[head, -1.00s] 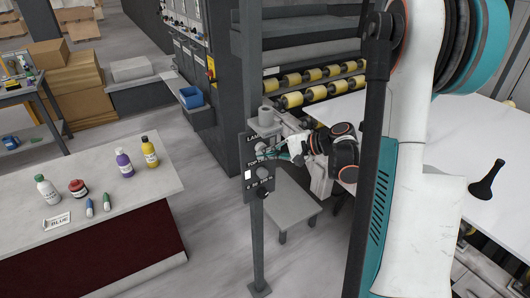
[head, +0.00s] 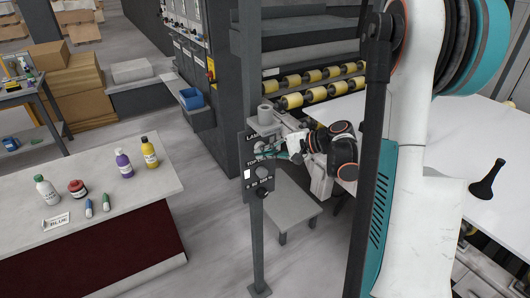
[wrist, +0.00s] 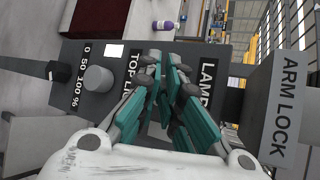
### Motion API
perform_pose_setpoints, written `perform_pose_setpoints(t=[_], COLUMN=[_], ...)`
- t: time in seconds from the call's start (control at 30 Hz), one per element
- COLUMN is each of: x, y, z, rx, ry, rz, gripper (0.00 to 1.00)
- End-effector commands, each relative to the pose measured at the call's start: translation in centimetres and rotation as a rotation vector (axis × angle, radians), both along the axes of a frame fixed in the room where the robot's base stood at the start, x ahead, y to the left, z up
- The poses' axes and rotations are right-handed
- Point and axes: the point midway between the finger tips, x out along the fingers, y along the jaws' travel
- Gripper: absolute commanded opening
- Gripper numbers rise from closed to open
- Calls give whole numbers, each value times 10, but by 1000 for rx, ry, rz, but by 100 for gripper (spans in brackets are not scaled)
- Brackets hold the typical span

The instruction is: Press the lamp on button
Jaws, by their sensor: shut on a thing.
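A dark control panel (head: 258,165) is fixed on a grey post. It carries the labels LAMP and TOP, a small white square (head: 247,174) and a round grey knob (head: 263,173) by a 0–50–100 % scale. In the wrist view, the panel (wrist: 72,52) lies sideways, with the LAMP label (wrist: 208,85) on the right and the knob (wrist: 98,78) on the left. My gripper (head: 271,152) is at the panel, between the LAMP and TOP labels. In the wrist view, its teal fingers (wrist: 172,72) are closed together there. They hide the control they are shut on.
A grey plate marked ARM LOCK (wrist: 289,105) is close to the right of my fingers in the wrist view. A grey stool (head: 290,205) stands below the panel. A counter with bottles (head: 90,195) is at the left, and a white table (head: 440,135) at the right.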

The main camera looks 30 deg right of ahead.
Motion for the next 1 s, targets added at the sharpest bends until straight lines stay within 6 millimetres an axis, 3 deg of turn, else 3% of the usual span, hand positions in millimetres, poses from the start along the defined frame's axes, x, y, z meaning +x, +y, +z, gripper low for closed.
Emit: perform_pose_setpoints(t=[0.27, 0.8, 1.0], x=[-2, -52, -60], y=[-1, -3, -3], z=[-1, -1, -1], rx=[-3, -2, -2], ry=[-1, 1, 1], rz=[-4, -4, -1], gripper=[0, 0, 0])
